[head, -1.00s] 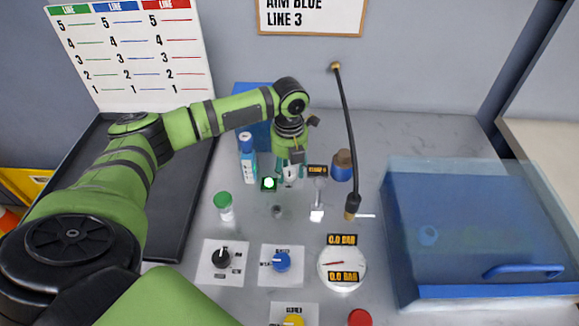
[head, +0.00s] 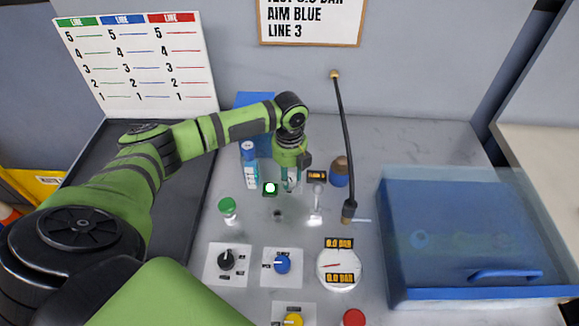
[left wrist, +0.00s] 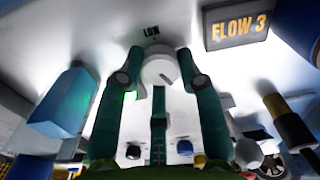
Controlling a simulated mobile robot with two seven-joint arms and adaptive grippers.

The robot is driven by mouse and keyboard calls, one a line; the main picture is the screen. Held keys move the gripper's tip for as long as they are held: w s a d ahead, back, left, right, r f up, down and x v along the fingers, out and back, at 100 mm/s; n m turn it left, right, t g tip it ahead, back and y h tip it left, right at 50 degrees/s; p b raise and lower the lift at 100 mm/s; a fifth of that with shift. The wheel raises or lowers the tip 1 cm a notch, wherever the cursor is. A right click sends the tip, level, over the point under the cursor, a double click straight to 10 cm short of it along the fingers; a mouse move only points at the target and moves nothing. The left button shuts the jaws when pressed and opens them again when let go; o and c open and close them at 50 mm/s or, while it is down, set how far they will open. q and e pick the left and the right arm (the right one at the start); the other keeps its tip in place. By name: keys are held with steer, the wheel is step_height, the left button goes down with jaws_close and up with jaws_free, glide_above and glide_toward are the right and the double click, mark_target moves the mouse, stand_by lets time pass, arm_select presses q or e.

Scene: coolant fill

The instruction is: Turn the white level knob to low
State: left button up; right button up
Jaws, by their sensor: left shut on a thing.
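The white level knob (left wrist: 158,70) shows in the left wrist view, between the fingertips, with a LOW label (left wrist: 151,31) just above it. My left gripper (left wrist: 158,58) has one teal finger on each side of the knob and is shut on it. In the head view my left gripper (head: 291,184) points down at the counter behind the blue knob, and its fingers mostly hide the white knob. I cannot tell clearly which way the knob's pointer faces. My right gripper is not in view.
A blue-capped bottle (head: 249,168) and a lit green lamp (head: 270,189) stand left of the gripper. A FLOW 3 display (head: 317,176), a blue-brown bottle (head: 340,172) and a hose (head: 345,130) are at its right. Black (head: 226,260) and blue (head: 282,264) knobs are nearer.

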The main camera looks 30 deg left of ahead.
arm_select(q)
steer(key=n+p, duration=0.2)
steer(key=n, duration=0.1)
steer(key=shift+r, duration=0.2)
steer(key=shift+f+n+p, duration=0.1)
steer(key=shift+n+p, duration=0.65)
steer(key=shift+n, duration=0.25)
steer(key=shift+a, duration=0.1)
steer(key=o, duration=0.9)
steer(key=shift+c, duration=0.2)
step_height(320, 180, up, 12)
steer(key=shift+w+f, duration=0.1)
